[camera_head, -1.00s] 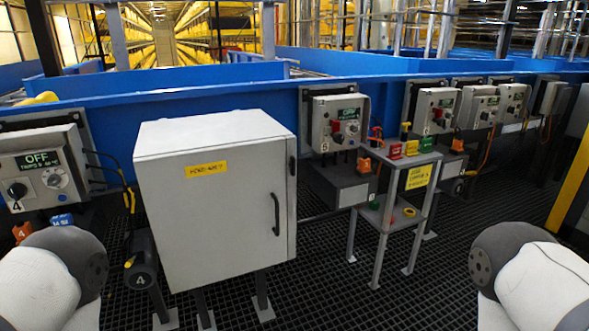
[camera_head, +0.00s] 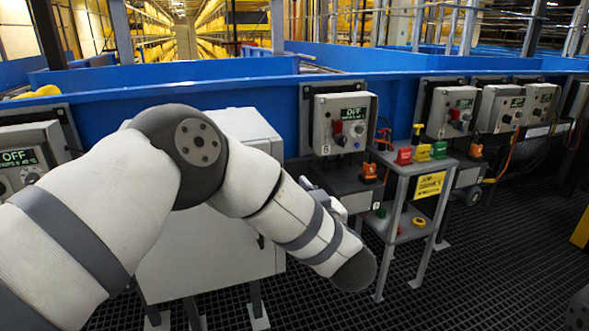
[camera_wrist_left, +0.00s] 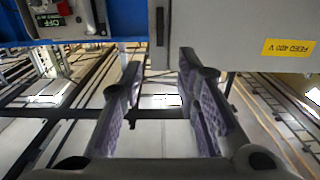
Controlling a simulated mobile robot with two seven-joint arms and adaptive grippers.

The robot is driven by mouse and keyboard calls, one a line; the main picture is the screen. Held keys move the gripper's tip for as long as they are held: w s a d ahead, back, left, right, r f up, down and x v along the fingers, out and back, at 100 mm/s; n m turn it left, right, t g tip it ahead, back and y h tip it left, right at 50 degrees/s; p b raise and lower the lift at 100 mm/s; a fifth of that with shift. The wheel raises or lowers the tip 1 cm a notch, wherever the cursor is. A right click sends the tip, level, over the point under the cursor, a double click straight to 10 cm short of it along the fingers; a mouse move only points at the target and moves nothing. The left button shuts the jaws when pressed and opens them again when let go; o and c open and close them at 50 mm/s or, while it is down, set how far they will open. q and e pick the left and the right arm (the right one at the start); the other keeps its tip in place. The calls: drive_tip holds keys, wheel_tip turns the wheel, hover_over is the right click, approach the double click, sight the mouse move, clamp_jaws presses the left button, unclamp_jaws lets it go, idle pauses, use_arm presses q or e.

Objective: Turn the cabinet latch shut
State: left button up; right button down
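The pale grey cabinet (camera_head: 215,250) stands on legs left of centre in the head view, with its door closed over the front. My left arm crosses in front of it and hides the handle, the label and the latch there. In the left wrist view the cabinet (camera_wrist_left: 225,35) fills the upper right. A narrow dark vertical piece, apparently the latch (camera_wrist_left: 159,25), shows near its edge. My left gripper (camera_wrist_left: 161,75) is open, its two fingers apart with nothing between them, just below that piece in the picture. Contact cannot be told.
A small grey stand (camera_head: 397,210) with coloured items is right of the cabinet. Grey control boxes (camera_head: 340,125) line the blue conveyor wall (camera_head: 250,97). A yellow label (camera_wrist_left: 288,52) is on the cabinet. Dark grating floor (camera_head: 490,260) is clear at right.

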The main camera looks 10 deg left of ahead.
use_arm(q)
drive_tip(key=b+x, duration=0.1)
drive_tip(key=x, duration=0.8)
drive_tip(key=shift+a+f, duration=0.1)
clamp_jaws()
